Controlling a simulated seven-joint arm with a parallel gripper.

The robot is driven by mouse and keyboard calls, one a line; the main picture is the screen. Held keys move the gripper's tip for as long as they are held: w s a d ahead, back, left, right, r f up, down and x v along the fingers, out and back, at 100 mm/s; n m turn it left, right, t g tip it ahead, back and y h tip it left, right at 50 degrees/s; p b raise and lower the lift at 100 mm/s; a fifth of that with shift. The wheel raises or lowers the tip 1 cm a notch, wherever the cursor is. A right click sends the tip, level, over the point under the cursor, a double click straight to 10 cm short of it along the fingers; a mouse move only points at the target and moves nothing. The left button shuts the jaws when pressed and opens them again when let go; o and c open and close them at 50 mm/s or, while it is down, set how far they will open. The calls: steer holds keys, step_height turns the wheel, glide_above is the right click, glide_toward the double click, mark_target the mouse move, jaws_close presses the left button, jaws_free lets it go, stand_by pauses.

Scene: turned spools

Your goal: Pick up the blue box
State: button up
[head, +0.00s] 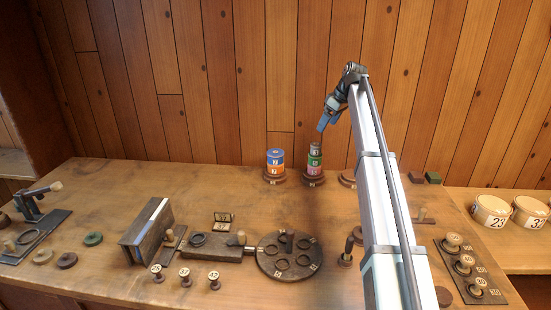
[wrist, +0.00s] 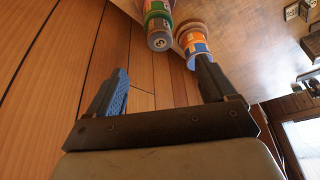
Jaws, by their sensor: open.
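I cannot make out a separate blue box in either view; part of the bench is hidden behind my arm. The clearest blue object is a blue spool (head: 275,155) on top of an orange one, on a round base at the back of the bench. It also shows in the wrist view (wrist: 200,52), near the right finger. My gripper (head: 322,127) is in the air above the back of the bench, above and right of that stack. In the wrist view my gripper (wrist: 163,68) has its fingers wide apart with nothing between them. The left finger has a blue textured pad.
A second stack, with a green spool (head: 315,161), stands right of the blue one, below my gripper. Small dark red (head: 416,177) and green (head: 432,178) blocks lie at the back right. A dark round disc holder (head: 270,268) and an upright slab (head: 140,240) stand in front.

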steer(key=shift+o, duration=1.3)
steer(key=n+g+h, duration=0.2)
steer(key=n+h, duration=0.2)
steer(key=n, duration=0.1)
glide_above(275, 152)
steer(key=shift+f, duration=1.25)
steer(key=f, duration=0.7)
steer(key=shift+s+d+f, duration=0.1)
steer(key=shift+s, duration=0.1)
steer(key=shift+w+a+f, duration=0.1)
steer(key=shift+w+f, duration=0.1)
steer(key=shift+f, duration=1.3)
steer(key=shift+w+a+f, duration=0.1)
steer(key=shift+w+f, duration=0.05)
steer(key=shift+f, duration=1.35)
steer(key=c, duration=1)
